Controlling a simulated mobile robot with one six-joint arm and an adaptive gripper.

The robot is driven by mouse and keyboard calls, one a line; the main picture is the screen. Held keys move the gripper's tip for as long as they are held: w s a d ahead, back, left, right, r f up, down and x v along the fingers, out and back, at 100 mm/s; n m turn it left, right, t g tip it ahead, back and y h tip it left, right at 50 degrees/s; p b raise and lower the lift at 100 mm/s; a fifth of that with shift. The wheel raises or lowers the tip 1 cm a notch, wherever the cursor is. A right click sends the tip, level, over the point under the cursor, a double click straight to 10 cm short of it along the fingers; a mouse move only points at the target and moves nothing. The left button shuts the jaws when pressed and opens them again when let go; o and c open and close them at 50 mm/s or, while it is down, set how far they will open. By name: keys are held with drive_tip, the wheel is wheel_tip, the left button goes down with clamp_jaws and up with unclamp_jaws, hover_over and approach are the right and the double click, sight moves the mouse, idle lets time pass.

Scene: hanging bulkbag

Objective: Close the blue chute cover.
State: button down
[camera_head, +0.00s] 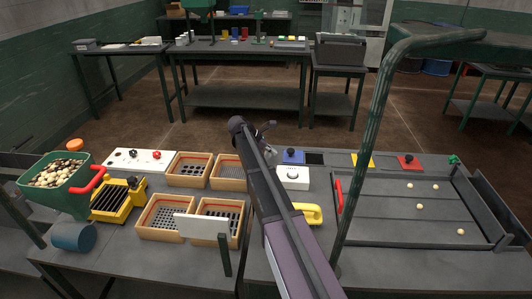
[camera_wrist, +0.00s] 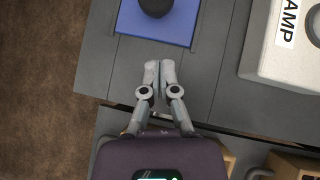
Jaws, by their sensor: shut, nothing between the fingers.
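The blue chute cover (camera_head: 293,157) is a flat blue plate with a dark round knob, on the far part of the workbench. A dark opening (camera_head: 314,158) shows directly to its right, so the chute is uncovered there. In the wrist view the blue cover (camera_wrist: 180,30) is at the top, with its knob (camera_wrist: 155,5) cut by the picture's edge. My gripper (camera_wrist: 159,66) is shut and empty, its fingertips together just short of the cover's near edge in that view. In the head view my gripper (camera_head: 268,128) is small and partly hidden by my arm.
A white lamp box (camera_head: 293,177) stands near the blue cover, and also at the right in the wrist view (camera_wrist: 283,65). Yellow (camera_head: 363,163) and red (camera_head: 410,165) covers lie further right. A green curved post (camera_head: 366,140) rises right of my arm. Wooden trays (camera_head: 189,168) stand left.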

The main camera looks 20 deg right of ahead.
sight(289, 156)
drive_tip(key=shift+s+d+r, duration=0.1)
drive_tip(key=shift+s+d, duration=0.05)
drive_tip(key=shift+d, duration=0.75)
drive_tip(key=shift+s+d, duration=0.1)
drive_tip(key=shift+d, duration=0.8)
